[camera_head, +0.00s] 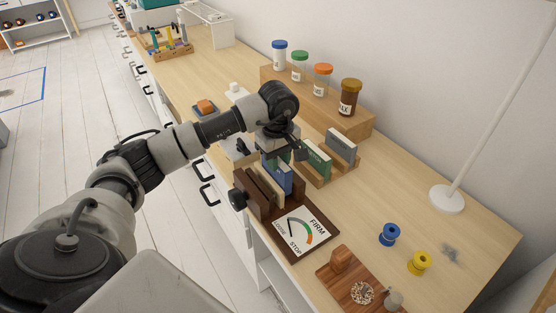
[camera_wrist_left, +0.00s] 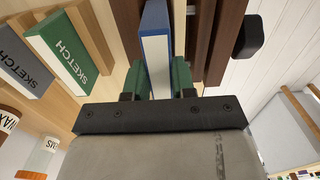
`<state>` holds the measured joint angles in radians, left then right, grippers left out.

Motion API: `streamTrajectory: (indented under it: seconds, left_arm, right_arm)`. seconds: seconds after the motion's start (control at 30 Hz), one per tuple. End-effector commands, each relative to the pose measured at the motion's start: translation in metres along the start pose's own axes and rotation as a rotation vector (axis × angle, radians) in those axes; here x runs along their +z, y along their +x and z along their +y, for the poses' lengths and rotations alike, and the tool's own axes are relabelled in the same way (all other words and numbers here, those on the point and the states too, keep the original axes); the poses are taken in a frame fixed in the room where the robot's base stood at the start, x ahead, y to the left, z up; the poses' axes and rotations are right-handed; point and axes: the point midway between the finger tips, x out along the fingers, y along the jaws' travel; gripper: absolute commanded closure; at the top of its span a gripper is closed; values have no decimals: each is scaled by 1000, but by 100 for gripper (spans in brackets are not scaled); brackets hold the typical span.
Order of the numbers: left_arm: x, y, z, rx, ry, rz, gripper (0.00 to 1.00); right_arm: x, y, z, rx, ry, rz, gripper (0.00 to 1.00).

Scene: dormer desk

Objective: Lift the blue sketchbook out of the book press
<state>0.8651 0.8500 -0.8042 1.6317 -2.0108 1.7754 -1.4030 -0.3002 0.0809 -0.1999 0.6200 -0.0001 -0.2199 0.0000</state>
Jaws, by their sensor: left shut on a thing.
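The blue sketchbook (camera_head: 281,180) stands upright in the dark brown book press (camera_head: 253,198), beside a pale wooden board. My left gripper (camera_head: 284,157) is above it, pointing down, shut on its upper part. In the left wrist view, the green finger pads of my left gripper (camera_wrist_left: 156,82) sit on both sides of the blue sketchbook (camera_wrist_left: 155,22), whose white page edge faces the camera. The press's brown boards (camera_wrist_left: 225,35) and its black knob (camera_wrist_left: 249,37) show to the right. The sketchbook's lower end is hidden. My right gripper is in neither view.
A wooden rack holds a green sketchbook (camera_head: 317,160) and a grey sketchbook (camera_head: 341,147), close right of the gripper. Several jars stand on a wooden riser (camera_head: 362,128) behind. A dial plate (camera_head: 306,231) lies before the press. Blue and yellow spools (camera_head: 389,235) stand right.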

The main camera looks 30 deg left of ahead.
Motion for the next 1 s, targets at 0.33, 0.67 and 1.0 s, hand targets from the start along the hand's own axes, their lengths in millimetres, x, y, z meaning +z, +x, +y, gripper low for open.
streamTrajectory:
  seconds: [0.33,0.67,1.0]
  left_arm:
    - [0,-20,0,2,0,0,94]
    - [0,-36,0,2,1,0,94]
    - [0,-54,0,1,1,0,94]
  right_arm:
    - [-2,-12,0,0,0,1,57]
    - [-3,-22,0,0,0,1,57]
    - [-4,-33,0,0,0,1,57]
